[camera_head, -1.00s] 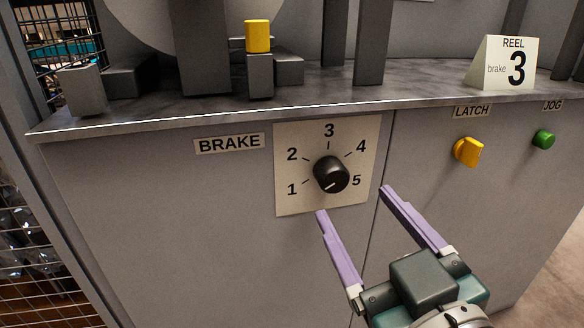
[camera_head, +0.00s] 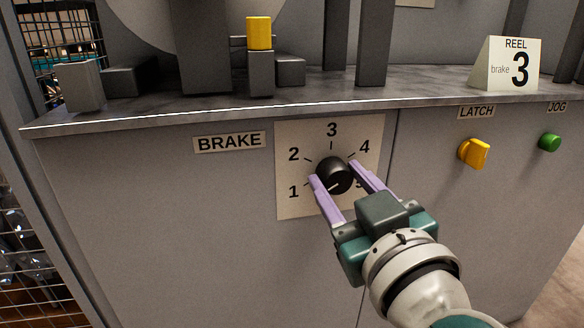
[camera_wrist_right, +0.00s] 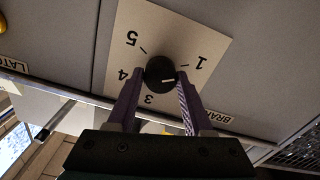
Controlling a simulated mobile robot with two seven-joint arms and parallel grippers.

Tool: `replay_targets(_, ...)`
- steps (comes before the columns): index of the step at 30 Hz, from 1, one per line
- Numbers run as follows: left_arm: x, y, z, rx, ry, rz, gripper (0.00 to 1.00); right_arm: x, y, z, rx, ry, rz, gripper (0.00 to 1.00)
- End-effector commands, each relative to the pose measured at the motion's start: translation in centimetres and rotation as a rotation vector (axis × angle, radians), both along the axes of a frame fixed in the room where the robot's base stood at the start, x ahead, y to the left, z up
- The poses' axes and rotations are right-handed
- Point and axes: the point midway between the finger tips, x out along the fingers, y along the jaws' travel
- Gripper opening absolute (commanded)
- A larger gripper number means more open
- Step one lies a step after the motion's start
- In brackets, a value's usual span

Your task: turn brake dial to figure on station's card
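The black brake dial (camera_head: 334,174) sits on a pale square plate (camera_head: 292,207) with figures 1 to 5, beside the BRAKE label. Its white mark points to the lower left, close to the 1. The station's card (camera_head: 505,65) on the ledge reads "REEL", "brake 3". My right gripper (camera_head: 335,175) has its purple fingers on either side of the dial, against its edges with no clear gap. In the right wrist view the dial (camera_wrist_right: 160,72) lies between both fingertips and its mark faces toward the 1. My left gripper is not in view.
A yellow LATCH knob (camera_head: 473,153) and a green JOG button (camera_head: 549,143) are on the panel to the right. The ledge (camera_head: 200,109) overhangs the panel above the dial, with a yellow-topped post (camera_head: 259,34) on it. Wire mesh stands at the left.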

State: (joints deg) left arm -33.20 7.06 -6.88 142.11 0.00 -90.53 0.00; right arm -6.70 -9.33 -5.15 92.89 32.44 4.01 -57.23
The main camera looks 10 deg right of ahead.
Motion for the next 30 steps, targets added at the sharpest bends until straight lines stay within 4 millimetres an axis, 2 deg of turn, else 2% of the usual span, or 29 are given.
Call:
replay_targets(2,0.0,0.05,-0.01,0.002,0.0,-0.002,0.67,-0.01,-0.01,-0.01,0.0,0.0,0.0,0.41)
replay_targets(13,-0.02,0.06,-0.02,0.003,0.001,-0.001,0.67,-0.02,-0.03,-0.01,-0.001,0.0,0.0,0.0)
replay_targets(23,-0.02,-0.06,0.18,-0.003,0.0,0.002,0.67,-0.02,-0.04,0.03,0.025,0.001,0.0,0.0)
replay_targets(30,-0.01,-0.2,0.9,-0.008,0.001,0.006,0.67,-0.02,-0.02,0.16,0.145,0.005,0.001,0.0)
